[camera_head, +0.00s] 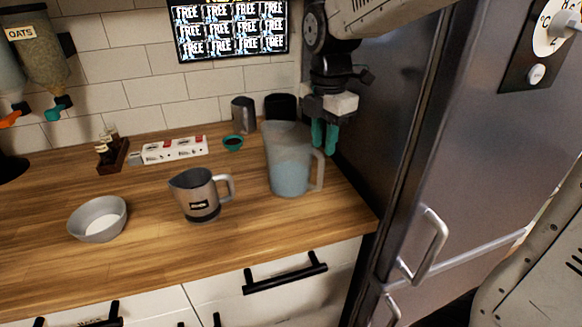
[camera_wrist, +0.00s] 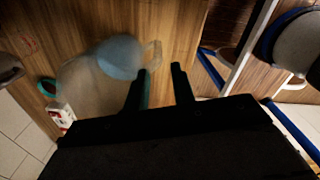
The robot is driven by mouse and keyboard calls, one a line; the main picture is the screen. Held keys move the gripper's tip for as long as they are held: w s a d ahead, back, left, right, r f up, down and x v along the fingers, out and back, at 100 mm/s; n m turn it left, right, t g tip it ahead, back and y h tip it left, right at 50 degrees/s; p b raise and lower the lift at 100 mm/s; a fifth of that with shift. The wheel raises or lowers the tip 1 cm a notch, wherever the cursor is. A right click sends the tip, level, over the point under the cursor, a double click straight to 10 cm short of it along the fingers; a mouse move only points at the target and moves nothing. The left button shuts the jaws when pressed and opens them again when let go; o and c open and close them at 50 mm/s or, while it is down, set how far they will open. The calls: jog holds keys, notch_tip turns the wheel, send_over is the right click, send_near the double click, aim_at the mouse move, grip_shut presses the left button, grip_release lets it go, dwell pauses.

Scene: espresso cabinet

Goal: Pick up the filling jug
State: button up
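The filling jug (camera_head: 290,165) is a large clear jug with pale blue liquid in its lower part. It stands upright on the wooden counter near the fridge, its handle (camera_head: 318,170) turned to the right. In the wrist view the jug (camera_wrist: 92,85) is left of the fingers, and its handle (camera_wrist: 155,54) lies just ahead of the fingertips. My gripper (camera_head: 324,146) points down behind and above the handle, with teal fingertips. In the wrist view the gripper (camera_wrist: 160,70) has a clear gap between its fingers and holds nothing. Whether a finger touches the handle cannot be told.
A metal pitcher (camera_head: 200,198) stands left of the jug, and a grey bowl (camera_head: 97,222) farther left. A teal cup (camera_head: 233,143), a grey container (camera_head: 243,115) and a power strip (camera_head: 174,150) are behind. The fridge (camera_head: 385,110) closes off the right side. The front counter is clear.

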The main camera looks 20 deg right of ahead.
send_over(319, 192)
jog(key=f, duration=0.7)
jog(key=shift+w+d+f, duration=0.2)
jog(key=shift+w+d, duration=0.05)
jog(key=shift+w, duration=0.15)
grip_shut()
